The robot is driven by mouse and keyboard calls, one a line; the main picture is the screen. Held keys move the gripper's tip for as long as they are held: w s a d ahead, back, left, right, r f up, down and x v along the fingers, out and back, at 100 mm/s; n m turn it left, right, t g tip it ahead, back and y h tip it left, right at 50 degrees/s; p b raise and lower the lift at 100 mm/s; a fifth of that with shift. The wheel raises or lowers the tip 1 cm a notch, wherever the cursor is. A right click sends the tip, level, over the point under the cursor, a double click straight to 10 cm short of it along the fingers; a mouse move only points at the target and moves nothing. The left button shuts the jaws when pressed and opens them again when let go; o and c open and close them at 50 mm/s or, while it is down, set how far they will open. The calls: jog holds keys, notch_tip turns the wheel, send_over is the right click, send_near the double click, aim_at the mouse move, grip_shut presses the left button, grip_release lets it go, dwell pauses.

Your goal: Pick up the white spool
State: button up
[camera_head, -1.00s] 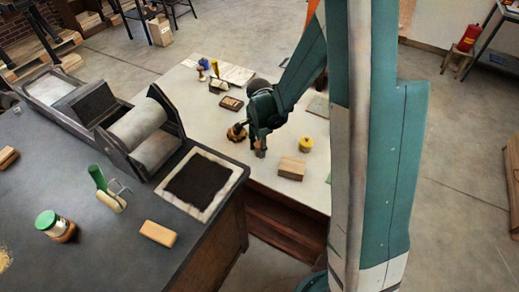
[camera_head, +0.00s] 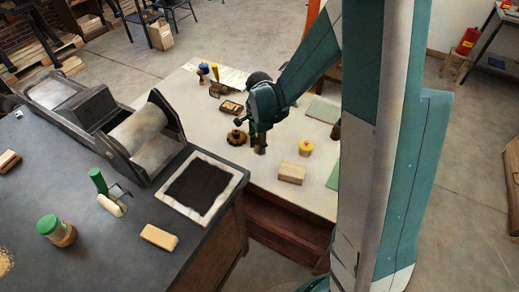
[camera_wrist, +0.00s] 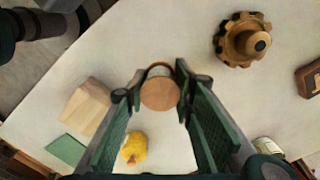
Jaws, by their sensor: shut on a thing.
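The white spool (camera_wrist: 160,92) is between my fingertips in the wrist view. Its round brown wooden end faces the camera, and a narrow pale band shows behind it. My gripper (camera_wrist: 161,86) is shut on it, a finger on each side. In the head view my gripper (camera_head: 260,148) is over the pale table (camera_head: 275,195), between a gear-shaped wooden knob (camera_head: 237,137) and a wooden block (camera_head: 292,173). The spool is small and mostly covered by the fingers there. The gap below it is too small to judge.
A yellow object (camera_head: 305,148) stands right of my gripper. A brown tray-like block (camera_head: 230,107) lies farther back. A pale cylinder (camera_wrist: 267,148) is partly hidden beside my right finger. The dark workbench (camera_head: 105,250) with the press stands at the left.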

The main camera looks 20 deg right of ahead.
jog(key=shift+r+p, duration=0.35)
jog(key=shift+r, duration=2.35)
